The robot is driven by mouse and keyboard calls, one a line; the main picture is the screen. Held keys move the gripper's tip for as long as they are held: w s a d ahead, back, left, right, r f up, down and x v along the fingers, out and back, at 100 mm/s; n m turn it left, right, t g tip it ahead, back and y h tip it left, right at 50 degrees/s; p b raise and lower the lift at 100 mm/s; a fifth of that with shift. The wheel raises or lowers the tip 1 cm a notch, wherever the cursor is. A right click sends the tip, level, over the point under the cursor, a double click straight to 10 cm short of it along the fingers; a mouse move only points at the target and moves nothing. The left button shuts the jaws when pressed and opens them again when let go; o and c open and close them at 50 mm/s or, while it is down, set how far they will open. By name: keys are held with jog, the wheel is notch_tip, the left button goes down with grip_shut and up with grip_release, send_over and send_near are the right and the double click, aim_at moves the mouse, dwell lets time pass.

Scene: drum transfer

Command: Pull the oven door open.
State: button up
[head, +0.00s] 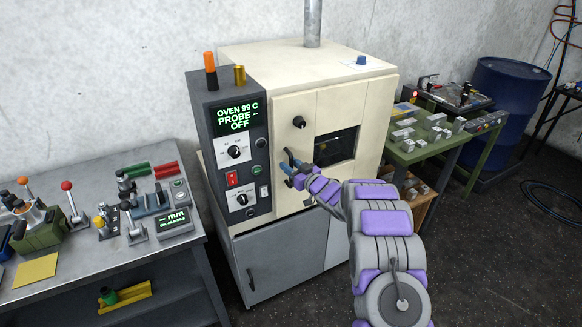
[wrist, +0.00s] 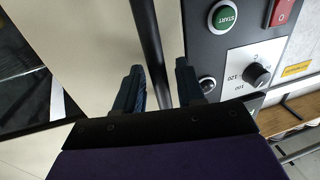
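The cream oven (head: 300,55) stands against the wall. Its door (head: 365,115), with a dark window (head: 335,147), looks shut. The dark door handle (head: 287,155) is on the door's left side, mostly hidden by my gripper (head: 291,172). In the wrist view the handle (wrist: 147,35) is a dark bar running between the two blue fingers of my gripper (wrist: 158,80). The fingers are apart, with a gap showing on both sides of the bar, so my gripper is open around the handle. Contact with the bar cannot be told.
The control panel (head: 225,112) with knobs and a display reading "OVEN 99 C" is left of the door. A grey cabinet (head: 285,255) is below. A cluttered bench (head: 70,165) is at left, a green table (head: 410,155) and blue drum (head: 508,95) at right. The right floor is mostly clear.

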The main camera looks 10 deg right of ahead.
jog(key=shift+c, duration=0.4)
grip_shut()
